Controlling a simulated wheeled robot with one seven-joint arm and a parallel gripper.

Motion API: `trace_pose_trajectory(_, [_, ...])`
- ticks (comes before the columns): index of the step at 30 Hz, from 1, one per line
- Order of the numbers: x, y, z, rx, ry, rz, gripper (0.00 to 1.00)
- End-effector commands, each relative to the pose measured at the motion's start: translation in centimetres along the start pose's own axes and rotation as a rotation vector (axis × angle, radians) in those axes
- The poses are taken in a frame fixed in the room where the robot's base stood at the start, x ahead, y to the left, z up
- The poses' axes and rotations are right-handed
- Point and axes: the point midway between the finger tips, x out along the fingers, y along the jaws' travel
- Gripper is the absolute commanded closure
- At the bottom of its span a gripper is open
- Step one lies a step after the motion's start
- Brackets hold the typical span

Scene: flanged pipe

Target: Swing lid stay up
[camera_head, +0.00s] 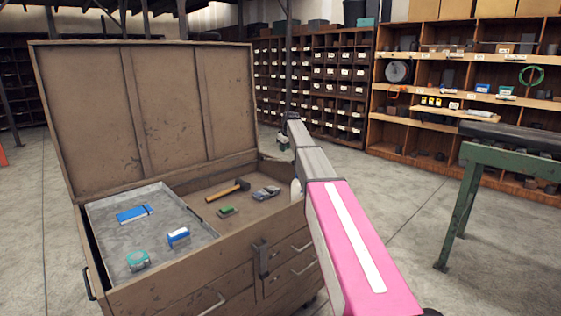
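A brown wooden tool chest (150,283) stands at the left with its lid (175,110) raised nearly upright at the back. I cannot make out the lid stay for certain; a thin dark piece (272,157) shows at the chest's rear right corner, partly behind my arm. My pink and grey arm reaches from the lower right past the chest's right side. Its far end, where my gripper (284,142) appears small and dark, is beside the rear right corner. The fingers are too small and hidden to read, and I see no contact with the lid.
A grey metal tray (205,232) in the chest holds blue items and a teal tape measure (138,260). A hammer (228,191) and small tools lie beside it. A green-legged stand (465,200) is at the right. Shelving (460,60) lines the back. Floor between is clear.

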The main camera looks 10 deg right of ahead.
Motion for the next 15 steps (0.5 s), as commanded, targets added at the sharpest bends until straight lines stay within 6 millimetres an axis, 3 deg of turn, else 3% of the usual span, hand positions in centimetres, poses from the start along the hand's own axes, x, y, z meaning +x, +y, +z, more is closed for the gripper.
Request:
trace_pose_trajectory(8, [1.9,0.1,-0.1,0.000,0.000,0.000,0.77])
trace_pose_trajectory(15, [5.8,0.1,-0.1,0.000,0.000,0.000,0.77])
